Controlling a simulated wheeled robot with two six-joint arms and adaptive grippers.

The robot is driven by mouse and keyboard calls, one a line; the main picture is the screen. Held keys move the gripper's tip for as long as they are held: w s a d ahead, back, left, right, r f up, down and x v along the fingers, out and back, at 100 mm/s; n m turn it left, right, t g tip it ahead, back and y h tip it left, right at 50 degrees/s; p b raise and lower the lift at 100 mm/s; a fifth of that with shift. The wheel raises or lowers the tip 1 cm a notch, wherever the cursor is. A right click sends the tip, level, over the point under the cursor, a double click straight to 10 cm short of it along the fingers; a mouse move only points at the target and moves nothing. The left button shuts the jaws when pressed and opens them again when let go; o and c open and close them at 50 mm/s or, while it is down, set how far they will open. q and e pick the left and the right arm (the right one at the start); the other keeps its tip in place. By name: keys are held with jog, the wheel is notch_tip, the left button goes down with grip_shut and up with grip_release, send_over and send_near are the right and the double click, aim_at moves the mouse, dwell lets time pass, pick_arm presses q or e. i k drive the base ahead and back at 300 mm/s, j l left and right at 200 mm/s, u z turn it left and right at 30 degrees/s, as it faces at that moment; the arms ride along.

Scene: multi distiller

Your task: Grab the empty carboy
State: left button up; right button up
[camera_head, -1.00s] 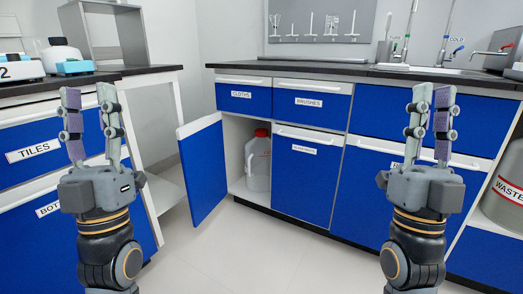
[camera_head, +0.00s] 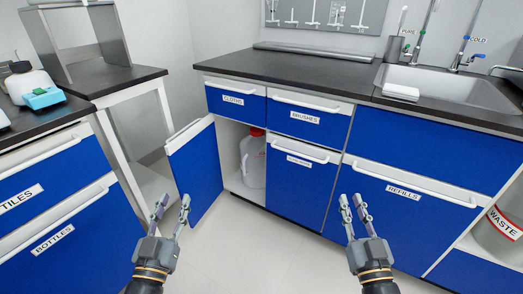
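The carboy (camera_head: 254,165) is a whitish translucent jug with a red cap. It stands inside the open cabinet under the counter, and its right side is partly hidden by the neighbouring closed door. My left gripper (camera_head: 172,203) is open and empty, in front of and below the open cabinet door, left of the carboy. My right gripper (camera_head: 352,201) is open and empty, in front of the closed blue doors, right of the carboy. Both grippers point up and away from me and touch nothing that I can see. Whether the carboy is empty I cannot tell.
The open blue cabinet door (camera_head: 195,172) swings out left of the carboy. A closed blue door (camera_head: 300,185) is at its right. A sink (camera_head: 455,88) and a waste bin (camera_head: 497,237) are at the right. Blue drawers stand left. The floor (camera_head: 250,250) between is clear.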

aim_at(253, 149)
jog(key=i+l+u, duration=0.15)
jog(key=i+u, duration=0.25)
jog(key=i+l+u, duration=0.2)
jog(key=u, duration=0.2)
